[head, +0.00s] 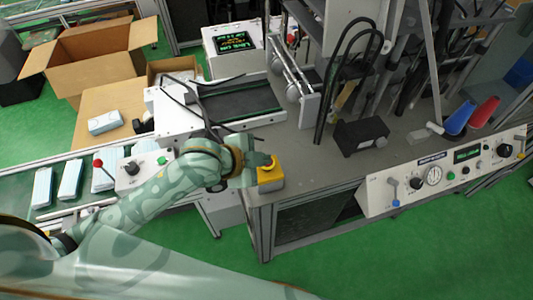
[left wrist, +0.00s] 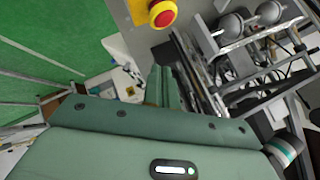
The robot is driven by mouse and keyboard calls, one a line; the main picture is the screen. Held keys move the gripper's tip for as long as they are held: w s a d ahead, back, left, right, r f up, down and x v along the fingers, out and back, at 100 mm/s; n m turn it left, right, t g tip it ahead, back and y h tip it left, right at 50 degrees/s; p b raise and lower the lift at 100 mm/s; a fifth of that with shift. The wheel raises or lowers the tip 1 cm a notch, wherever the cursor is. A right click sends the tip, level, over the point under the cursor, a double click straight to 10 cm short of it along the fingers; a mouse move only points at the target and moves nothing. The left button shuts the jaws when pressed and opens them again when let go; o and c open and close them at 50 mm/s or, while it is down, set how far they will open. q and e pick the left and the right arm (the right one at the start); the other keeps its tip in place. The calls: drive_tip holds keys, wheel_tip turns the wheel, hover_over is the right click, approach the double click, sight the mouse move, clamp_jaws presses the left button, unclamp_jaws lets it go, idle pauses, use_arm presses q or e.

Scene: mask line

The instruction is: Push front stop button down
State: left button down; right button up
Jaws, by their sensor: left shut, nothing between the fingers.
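The front stop button's yellow box (head: 271,178) sits on the near corner of the grey machine table in the head view. Its round red button (left wrist: 163,13) shows at the top edge of the left wrist view, beside the yellow housing (left wrist: 139,12). My left gripper (head: 258,160) is at the box in the head view and hides part of its top; I cannot tell whether it touches it. In the left wrist view the green fingers (left wrist: 163,85) are together and empty, with the red button apart from them in the picture. My right gripper is not in view.
A conveyor with packs of masks (head: 70,180) lies at left, near a control box with a red-knobbed lever (head: 130,176). A control panel (head: 440,170) is at right. An open carton (head: 92,55) stands at the back left. Green floor is clear in front.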

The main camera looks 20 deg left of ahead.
use_arm(q)
drive_tip(key=w+a+r+m+g+h, duration=0.1)
drive_tip(key=w+r+m+g+h, duration=0.1)
drive_tip(key=w+r+m, duration=0.1)
drive_tip(key=shift+w+a+r, duration=0.25)
drive_tip(key=shift+w+r, duration=0.35)
drive_tip(key=shift+w, duration=0.25)
drive_tip(key=shift+w+f, duration=0.1)
drive_tip(key=shift+f, duration=0.05)
wheel_tip(320, 180, down, 7)
drive_tip(key=b, duration=0.8)
drive_tip(key=shift+f+b, duration=0.35)
drive_tip(key=shift+f, duration=0.4)
drive_tip(key=shift+f, duration=0.1)
idle(0.6)
